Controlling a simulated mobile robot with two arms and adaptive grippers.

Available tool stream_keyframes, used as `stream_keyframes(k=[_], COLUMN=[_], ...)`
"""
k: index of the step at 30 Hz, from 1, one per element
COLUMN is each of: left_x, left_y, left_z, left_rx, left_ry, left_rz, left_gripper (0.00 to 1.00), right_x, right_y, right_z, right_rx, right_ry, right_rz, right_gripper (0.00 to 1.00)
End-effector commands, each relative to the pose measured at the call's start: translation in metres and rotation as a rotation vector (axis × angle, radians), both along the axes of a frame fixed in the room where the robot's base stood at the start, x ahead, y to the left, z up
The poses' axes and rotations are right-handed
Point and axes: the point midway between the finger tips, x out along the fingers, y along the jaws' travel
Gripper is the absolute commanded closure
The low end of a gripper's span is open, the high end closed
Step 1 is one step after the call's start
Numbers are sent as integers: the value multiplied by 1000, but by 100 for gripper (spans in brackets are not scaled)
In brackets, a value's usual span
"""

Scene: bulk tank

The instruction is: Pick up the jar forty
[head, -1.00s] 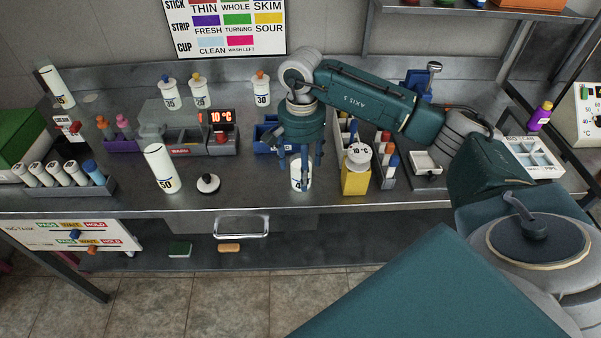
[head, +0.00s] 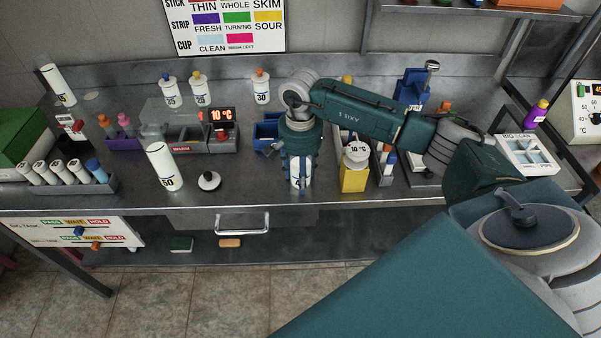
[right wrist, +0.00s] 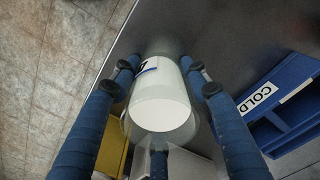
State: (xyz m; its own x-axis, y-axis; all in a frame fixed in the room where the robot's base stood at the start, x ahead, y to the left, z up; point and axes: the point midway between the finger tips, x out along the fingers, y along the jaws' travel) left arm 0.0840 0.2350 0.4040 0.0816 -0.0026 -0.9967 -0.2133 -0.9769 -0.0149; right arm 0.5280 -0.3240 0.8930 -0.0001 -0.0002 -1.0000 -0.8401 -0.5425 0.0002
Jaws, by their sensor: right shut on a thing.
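A white jar (head: 295,181) with a dark number partly hidden stands at the front edge of the bench in the head view. The visible part of its number looks like a 4. My right gripper (head: 301,172) comes down over it from above and is shut on it, with blue fingers around its sides. In the right wrist view the jar's pale round top (right wrist: 160,114) sits between the fingers of my right gripper (right wrist: 163,85). I cannot tell whether the jar is lifted off the bench. My left gripper is not in view.
A yellow block with a white-topped container (head: 355,170) stands close right of the jar. A blue bin (head: 266,134) marked COLD in the wrist view (right wrist: 285,98) is behind it. A tall jar marked 50 (head: 162,166) and a black-knobbed lid (head: 208,181) stand to the left.

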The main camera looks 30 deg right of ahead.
Motion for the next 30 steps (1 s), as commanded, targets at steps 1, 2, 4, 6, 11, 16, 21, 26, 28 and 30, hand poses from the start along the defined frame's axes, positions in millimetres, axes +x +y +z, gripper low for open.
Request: stream_keyframes(k=[1, 2, 4, 6, 11, 16, 21, 26, 28, 30], left_x=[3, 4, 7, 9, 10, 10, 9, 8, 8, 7], left_y=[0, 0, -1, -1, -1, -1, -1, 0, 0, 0], left_z=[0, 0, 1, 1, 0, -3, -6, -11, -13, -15], left_rx=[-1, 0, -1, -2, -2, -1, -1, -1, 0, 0], left_ry=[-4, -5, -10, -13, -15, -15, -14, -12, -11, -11], left_rz=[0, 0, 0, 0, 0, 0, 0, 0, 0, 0], left_gripper=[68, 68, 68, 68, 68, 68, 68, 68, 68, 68], right_x=[0, 0, 0, 0, 1, 1, 1, 2, 2, 1], right_y=[0, 0, 0, 0, 0, 0, 0, 0, 0, -1], right_z=[1, 1, 1, 1, 5, 13, 27, 43, 51, 59], right_rx=[0, 0, 0, 0, 1, 0, 0, 0, 0, -1], right_ry=[-1, -1, -1, -1, -3, -4, -4, -4, -4, -4], right_rz=[0, 0, 0, 0, 0, 0, 1, 0, -1, 0], right_gripper=[91, 91, 91, 91, 91, 91, 91, 91, 91, 91])
